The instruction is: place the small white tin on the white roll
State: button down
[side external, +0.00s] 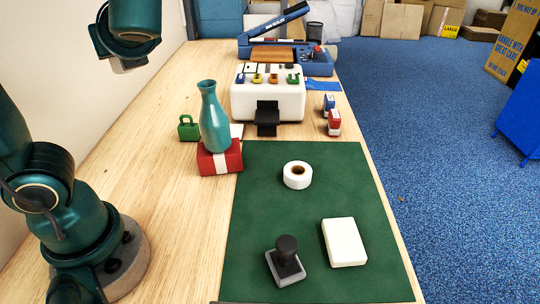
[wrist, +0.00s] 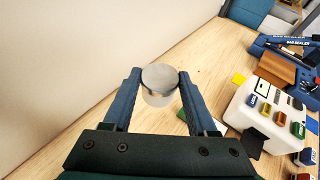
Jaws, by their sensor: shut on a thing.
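The white roll (side external: 297,179) lies flat on the green mat (side external: 265,220) in the side view, its core opening facing up. Nothing rests on it. The small white tin (wrist: 159,86) is between the fingers of my gripper (wrist: 157,84) in the wrist view, looking light grey there. The fingers are shut on its sides, and it is held over bare wood and wall in that view. My gripper and the tin do not show in the side view; the roll does not show in the wrist view.
A teal vase (side external: 213,120) stands on a red box (side external: 219,158) left of the mat. A white machine (side external: 268,97) stands behind. A black stamp (side external: 287,258) and a white box (side external: 344,242) are on the mat's near part. Mat around the roll is clear.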

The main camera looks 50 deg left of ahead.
jog(key=w+d+m+t+h, duration=0.3)
jog(key=w+d+m+t, duration=0.3)
jog(key=w+d, duration=0.4)
jog(key=m+t+h, duration=0.5)
jog(key=m, duration=0.1)
send_over(295, 174)
notch_tip(295, 174, down, 16)
jog(key=shift+f, duration=2.5)
jog(key=shift+f, duration=0.15)
jog(key=shift+c, duration=1)
grip_release()
